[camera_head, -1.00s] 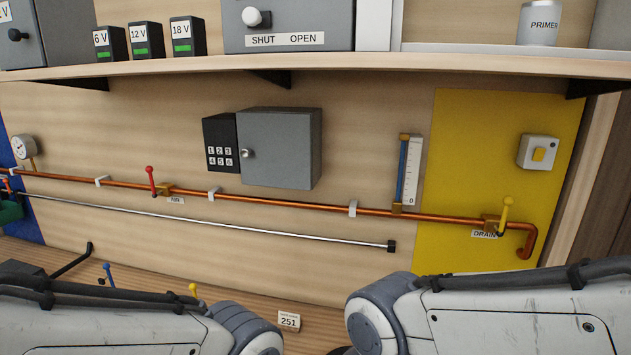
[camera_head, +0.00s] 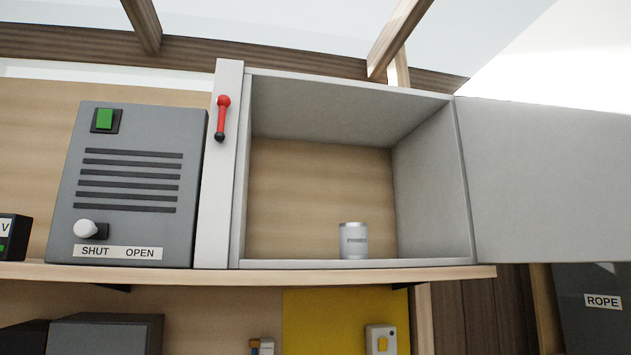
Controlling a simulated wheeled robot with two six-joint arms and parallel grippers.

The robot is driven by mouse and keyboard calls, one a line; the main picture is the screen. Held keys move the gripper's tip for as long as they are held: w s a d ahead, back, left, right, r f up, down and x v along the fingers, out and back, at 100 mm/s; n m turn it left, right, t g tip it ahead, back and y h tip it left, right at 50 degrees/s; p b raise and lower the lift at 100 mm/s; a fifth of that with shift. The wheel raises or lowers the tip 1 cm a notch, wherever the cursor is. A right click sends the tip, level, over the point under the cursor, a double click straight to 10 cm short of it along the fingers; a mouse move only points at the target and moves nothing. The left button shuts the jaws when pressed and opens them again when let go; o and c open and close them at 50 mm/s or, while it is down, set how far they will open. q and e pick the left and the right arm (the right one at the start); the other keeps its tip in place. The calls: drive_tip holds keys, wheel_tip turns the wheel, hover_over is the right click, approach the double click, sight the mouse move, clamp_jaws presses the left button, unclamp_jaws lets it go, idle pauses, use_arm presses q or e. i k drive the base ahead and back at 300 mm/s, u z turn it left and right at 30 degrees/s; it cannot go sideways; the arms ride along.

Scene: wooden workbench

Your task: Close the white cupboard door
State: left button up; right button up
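The white cupboard (camera_head: 243,170) stands on the shelf, and its front is open. Its door (camera_head: 550,180) is swung wide open to the right, hinged at the cupboard's right side. The door's right end runs out of the picture. A silver can (camera_head: 354,241) with a label stands upright inside on the cupboard floor. Neither of my grippers is in view.
A grey box (camera_head: 130,185) with a green switch, a white knob and a SHUT/OPEN label stands left of the cupboard. A red-handled lever (camera_head: 221,118) is on the white post beside it. The wooden shelf (camera_head: 400,273) runs below. A dark panel labelled ROPE (camera_head: 600,300) is at lower right.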

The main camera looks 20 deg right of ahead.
sight(546, 125)
drive_tip(key=z, duration=0.55)
drive_tip(key=k, duration=1.15)
drive_tip(key=z, duration=0.05)
